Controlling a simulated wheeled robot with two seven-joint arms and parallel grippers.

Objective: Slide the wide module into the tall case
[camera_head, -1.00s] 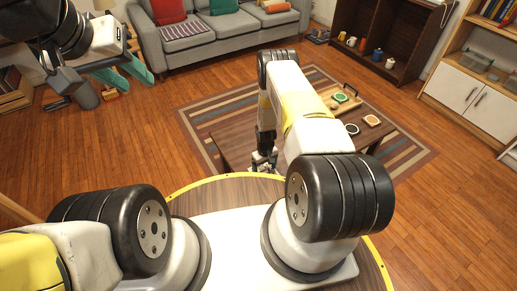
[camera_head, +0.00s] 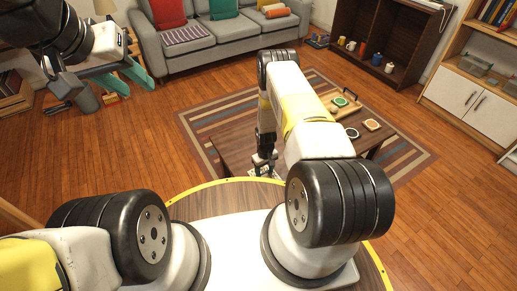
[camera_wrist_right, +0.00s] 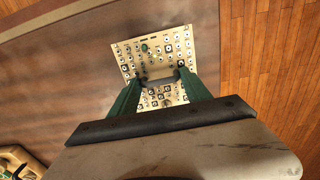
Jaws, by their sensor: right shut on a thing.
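A cream module panel (camera_wrist_right: 160,52) with many dark knobs and sockets shows in the right wrist view. My right gripper (camera_wrist_right: 157,80) is shut on it, with green fingers at its two sides. In the head view my right gripper (camera_head: 264,163) is low, beyond the front rim of my round base, and a small pale part of the panel shows below it. My left gripper (camera_head: 122,76) is raised at the upper left, its green fingers apart and empty. I cannot make out the tall case in either view.
A low wooden table (camera_head: 240,140) stands on a striped rug (camera_head: 408,160), partly hidden by my right arm. A green round thing (camera_head: 340,101) and an orange-topped square (camera_head: 372,124) lie on it. A grey sofa (camera_head: 215,38) and shelves stand behind. The wooden floor at right is clear.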

